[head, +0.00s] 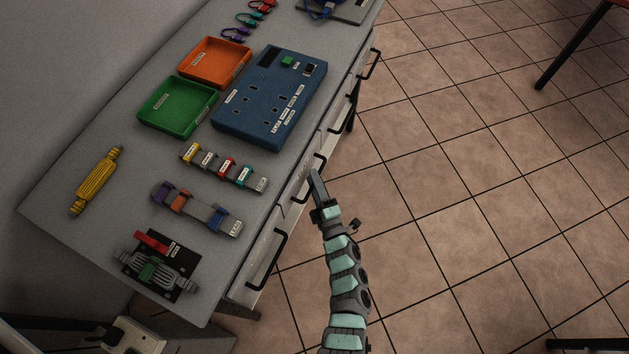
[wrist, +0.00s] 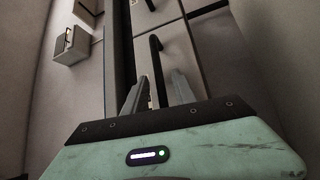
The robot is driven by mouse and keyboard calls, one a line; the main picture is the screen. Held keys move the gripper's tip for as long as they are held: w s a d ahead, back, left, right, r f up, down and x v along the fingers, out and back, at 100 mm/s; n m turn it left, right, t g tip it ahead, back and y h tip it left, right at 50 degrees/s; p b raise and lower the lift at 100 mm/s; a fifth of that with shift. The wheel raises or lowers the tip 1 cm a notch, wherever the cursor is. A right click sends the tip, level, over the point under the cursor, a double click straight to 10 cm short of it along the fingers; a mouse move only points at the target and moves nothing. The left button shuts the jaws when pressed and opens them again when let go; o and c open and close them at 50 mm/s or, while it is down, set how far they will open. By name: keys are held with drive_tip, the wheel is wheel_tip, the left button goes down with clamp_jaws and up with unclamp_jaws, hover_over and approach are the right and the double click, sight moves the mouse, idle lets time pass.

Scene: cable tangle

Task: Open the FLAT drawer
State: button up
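Several drawers with black bar handles run along the front edge of the grey table. I cannot read any drawer label, so I cannot tell which is FLAT. My gripper (head: 315,176) is at the front edge, by a middle drawer handle (head: 321,161). In the wrist view, my gripper (wrist: 159,82) has its two grey fingers apart, with a black handle (wrist: 156,52) showing between them. Whether the fingers touch the handle cannot be told. The drawer front (wrist: 187,62) behind it looks closed. A nearer drawer handle (head: 268,262) is at the lower left.
On the table (head: 60,225) are a blue panel (head: 262,112), a green tray (head: 160,97), an orange tray (head: 213,52), a yellow cable bundle (head: 95,183) and strips of coloured connectors (head: 226,165). Tiled floor (head: 450,200) to the right is open.

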drive_tip(key=shift+c, duration=0.4)
clamp_jaws()
idle(1.0)
